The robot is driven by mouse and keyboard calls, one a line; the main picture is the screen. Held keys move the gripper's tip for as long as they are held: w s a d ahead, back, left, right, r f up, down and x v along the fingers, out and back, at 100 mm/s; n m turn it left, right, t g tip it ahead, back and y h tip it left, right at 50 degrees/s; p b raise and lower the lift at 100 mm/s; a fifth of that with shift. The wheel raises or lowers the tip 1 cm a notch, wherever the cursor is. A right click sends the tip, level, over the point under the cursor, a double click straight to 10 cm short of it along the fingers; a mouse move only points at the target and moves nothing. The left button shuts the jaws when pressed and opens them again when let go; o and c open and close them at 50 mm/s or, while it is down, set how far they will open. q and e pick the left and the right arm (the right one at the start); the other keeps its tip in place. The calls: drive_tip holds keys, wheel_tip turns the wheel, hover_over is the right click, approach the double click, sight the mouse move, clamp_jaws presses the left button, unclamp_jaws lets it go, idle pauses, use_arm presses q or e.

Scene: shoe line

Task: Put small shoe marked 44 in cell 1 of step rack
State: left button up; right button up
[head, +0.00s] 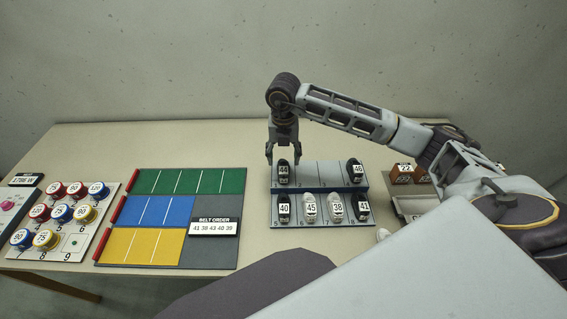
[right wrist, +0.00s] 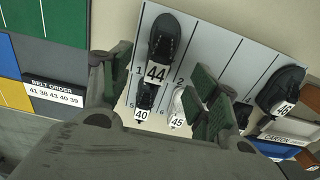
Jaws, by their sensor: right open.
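The small black shoe marked 44 (head: 283,174) lies in cell 1, the upper left cell of the step rack (head: 320,178). In the right wrist view the shoe marked 44 (right wrist: 165,38) lies lengthwise beside the printed 1, its tag facing me. My right gripper (head: 283,160) is open just above this shoe, one finger at either side, with nothing held. In the right wrist view its fingers (right wrist: 160,85) stand apart and the shoe shows between and beyond them. My left gripper is not in view.
Shoe 46 (head: 355,170) is at the upper right of the rack. Shoes 40 (head: 284,212), 45 (head: 310,211), 38 (head: 336,210) and another dark shoe (head: 361,210) fill the lower step. A coloured board (head: 187,180) lies left; brown boxes (head: 403,171) stand right.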

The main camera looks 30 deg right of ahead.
sight(284, 166)
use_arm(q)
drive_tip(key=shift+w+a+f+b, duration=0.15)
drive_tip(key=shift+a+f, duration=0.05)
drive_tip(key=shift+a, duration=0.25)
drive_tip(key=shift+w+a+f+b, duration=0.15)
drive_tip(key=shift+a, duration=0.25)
use_arm(e)
wheel_tip(284, 166, up, 6)
drive_tip(key=shift+r, duration=0.25)
